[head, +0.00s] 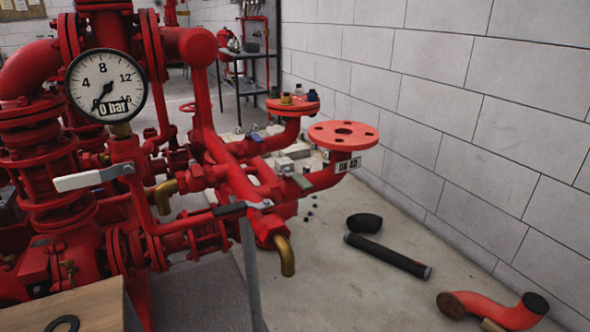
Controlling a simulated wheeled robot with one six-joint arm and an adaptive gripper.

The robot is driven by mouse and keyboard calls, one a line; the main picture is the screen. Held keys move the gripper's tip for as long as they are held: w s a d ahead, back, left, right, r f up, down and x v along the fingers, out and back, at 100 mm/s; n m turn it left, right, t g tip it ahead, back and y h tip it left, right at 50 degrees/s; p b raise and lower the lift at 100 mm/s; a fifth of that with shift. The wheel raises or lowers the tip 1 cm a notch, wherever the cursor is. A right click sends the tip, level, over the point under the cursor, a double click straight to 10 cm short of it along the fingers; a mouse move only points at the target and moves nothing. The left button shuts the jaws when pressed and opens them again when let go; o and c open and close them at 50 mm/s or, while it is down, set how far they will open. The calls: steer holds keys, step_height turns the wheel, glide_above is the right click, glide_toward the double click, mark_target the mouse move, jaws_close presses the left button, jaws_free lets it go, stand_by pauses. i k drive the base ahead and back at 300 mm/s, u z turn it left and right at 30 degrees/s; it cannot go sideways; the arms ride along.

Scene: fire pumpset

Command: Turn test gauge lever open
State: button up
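The test gauge (106,86) stands at the left of the head view, with a round white dial and a "0 bar" label. The needle points to the low end of the scale. The test gauge lever (92,179) has a pale grey-white handle and sits just below the gauge, on the red vertical pipe. Its handle points left and lies nearly level, crosswise to the pipe. Nothing touches the lever. My gripper is not seen in this view.
A dark-handled lever (240,208) sits lower right, above a brass elbow (284,256). A red flanged outlet (343,135) juts out toward the block wall (480,120). A black pipe (388,256) and a red elbow (495,308) lie on the floor. A wooden box (85,305) is at bottom left.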

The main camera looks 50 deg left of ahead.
mark_target(68, 183)
steer(key=u, duration=2.35)
steer(key=k, duration=0.25)
steer(key=u, duration=1.2)
steer(key=i, duration=0.5)
